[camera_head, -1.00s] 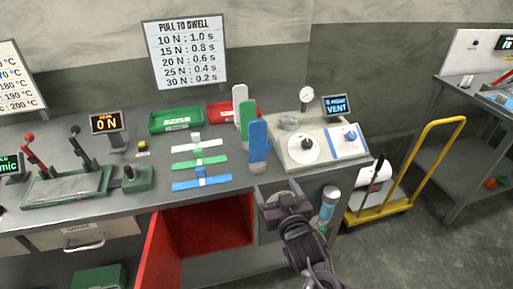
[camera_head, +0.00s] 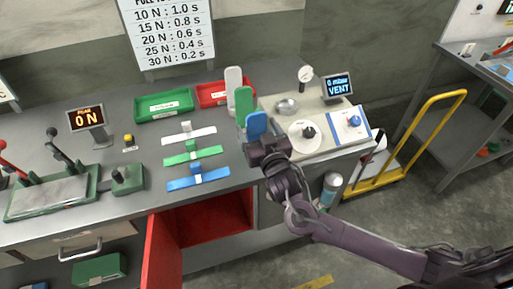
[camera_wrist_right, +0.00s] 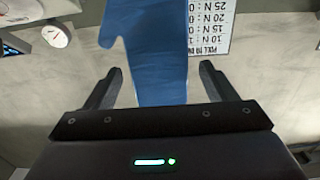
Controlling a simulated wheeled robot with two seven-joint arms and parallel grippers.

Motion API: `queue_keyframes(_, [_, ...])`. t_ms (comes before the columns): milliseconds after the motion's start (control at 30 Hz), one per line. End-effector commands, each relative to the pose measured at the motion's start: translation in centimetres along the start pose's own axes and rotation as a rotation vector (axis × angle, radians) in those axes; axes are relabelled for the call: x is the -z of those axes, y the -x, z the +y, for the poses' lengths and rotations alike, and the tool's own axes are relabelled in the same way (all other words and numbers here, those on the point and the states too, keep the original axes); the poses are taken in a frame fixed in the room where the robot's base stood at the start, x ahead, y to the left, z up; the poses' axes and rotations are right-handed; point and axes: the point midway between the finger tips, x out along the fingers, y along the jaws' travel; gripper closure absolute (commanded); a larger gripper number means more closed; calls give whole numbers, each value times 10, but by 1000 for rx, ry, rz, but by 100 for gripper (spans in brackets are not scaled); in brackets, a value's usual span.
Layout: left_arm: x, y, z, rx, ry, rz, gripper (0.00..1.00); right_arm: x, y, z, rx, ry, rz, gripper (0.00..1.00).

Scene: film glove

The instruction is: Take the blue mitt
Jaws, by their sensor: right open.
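The blue mitt (camera_head: 257,124) stands upright near the front edge of the bench, the nearest of a row with a green mitt (camera_head: 243,104) and a white mitt (camera_head: 233,80) behind it. My right gripper (camera_head: 268,150) is in front of the blue mitt and hides its lower part. In the right wrist view the blue mitt (camera_wrist_right: 147,55) rises between the two spread fingers of the right gripper (camera_wrist_right: 152,85), with a gap on each side. My left gripper is not in view.
Blue, green and white strips (camera_head: 197,177) lie left of the mitts. Green (camera_head: 164,104) and red (camera_head: 211,94) trays stand behind. A control box with dials (camera_head: 325,135) sits close on the right. An open red cabinet door (camera_head: 163,250) hangs below the bench.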

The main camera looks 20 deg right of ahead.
Motion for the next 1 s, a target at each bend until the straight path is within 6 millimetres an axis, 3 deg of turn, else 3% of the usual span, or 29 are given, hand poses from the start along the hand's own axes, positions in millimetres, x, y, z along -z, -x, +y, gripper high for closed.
queue_keyframes(33, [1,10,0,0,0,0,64,7,-9,0,0,3,2,22])
queue_keyframes(200, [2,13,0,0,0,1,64,3,-27,0,1,0,1,22])
queue_keyframes(467, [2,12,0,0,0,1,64,1,-29,0,2,-1,-1,22])
queue_keyframes(933, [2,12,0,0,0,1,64,1,-29,0,1,0,-1,81])
queue_keyframes(1000, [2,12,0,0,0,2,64,2,-29,0,1,-1,0,84])
